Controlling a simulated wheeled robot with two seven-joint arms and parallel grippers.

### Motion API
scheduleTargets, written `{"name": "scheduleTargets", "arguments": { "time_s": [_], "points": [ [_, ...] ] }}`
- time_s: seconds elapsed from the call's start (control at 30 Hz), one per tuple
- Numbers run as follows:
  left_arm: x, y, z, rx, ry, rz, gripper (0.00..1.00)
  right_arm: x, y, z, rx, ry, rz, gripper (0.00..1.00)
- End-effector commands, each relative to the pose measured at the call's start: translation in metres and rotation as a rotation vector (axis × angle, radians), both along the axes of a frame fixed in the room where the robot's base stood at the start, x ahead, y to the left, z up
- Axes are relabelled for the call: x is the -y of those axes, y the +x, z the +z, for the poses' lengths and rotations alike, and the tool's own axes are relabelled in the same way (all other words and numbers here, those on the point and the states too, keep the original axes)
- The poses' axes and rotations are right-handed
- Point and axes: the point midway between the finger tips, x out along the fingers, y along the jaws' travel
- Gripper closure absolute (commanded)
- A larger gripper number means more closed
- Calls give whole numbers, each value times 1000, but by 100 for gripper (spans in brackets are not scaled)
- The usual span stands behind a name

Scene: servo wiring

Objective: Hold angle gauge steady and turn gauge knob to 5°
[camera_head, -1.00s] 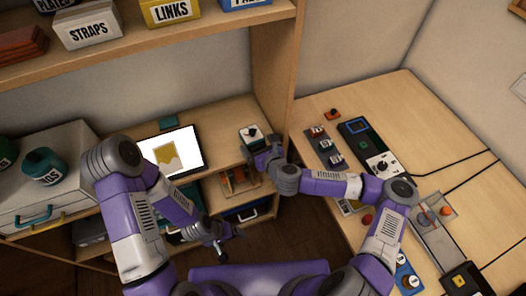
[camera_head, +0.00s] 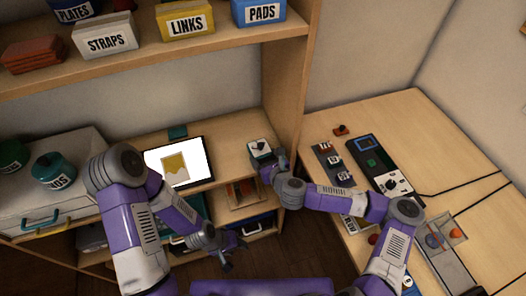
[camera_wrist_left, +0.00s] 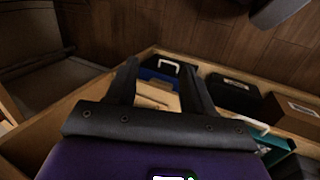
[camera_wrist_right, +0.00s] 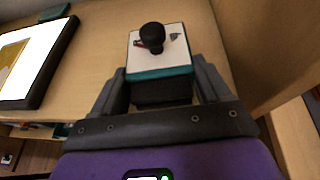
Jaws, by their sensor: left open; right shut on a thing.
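The angle gauge (camera_head: 260,150) is a small teal-edged box with a white face and a black knob (camera_wrist_right: 152,38). It is at the right end of the wooden shelf top, beside the upright side panel. My right gripper (camera_head: 276,165) is shut on the gauge; in the right wrist view its fingers are on both sides of the gauge's dark lower body (camera_wrist_right: 162,92). The scale marks are too small to read. My left gripper (camera_head: 234,252) is open and empty, low in front of the shelf. In the left wrist view its fingers (camera_wrist_left: 160,68) point at the lower shelves.
A tablet (camera_head: 178,166) stands left of the gauge. The upright panel (camera_head: 288,85) is close on the gauge's right. An overhead shelf (camera_head: 170,50) holds labelled boxes. A side table (camera_head: 420,130) at the right carries devices and cables. Lower shelves hold bins (camera_wrist_left: 160,75).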

Motion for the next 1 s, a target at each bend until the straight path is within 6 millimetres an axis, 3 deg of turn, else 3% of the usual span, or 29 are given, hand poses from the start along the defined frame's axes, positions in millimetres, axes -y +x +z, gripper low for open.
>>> {"name": "scheduleTargets", "arguments": {
  "time_s": [0.27, 0.4, 0.5, 0.7, 1.0],
  "points": [
    [14, 77, 91, 84, -137, 147, 49, 0, 0, 0, -1, -1, -1, 56],
    [0, 142, 150, 102, -143, 307, 49, 0, 0, 0, -2, -1, -1, 56],
    [-12, 176, 173, 42, -154, 452, 49, 0, 0, 0, -1, -1, -1, 56],
    [-24, 211, 191, -248, -261, 759, 49, 0, 0, 0, -1, -1, -1, 56],
    [-17, 241, 210, -705, -548, 1020, 49, 0, 0, 0, -1, -1, -1, 56]
  ]
}}
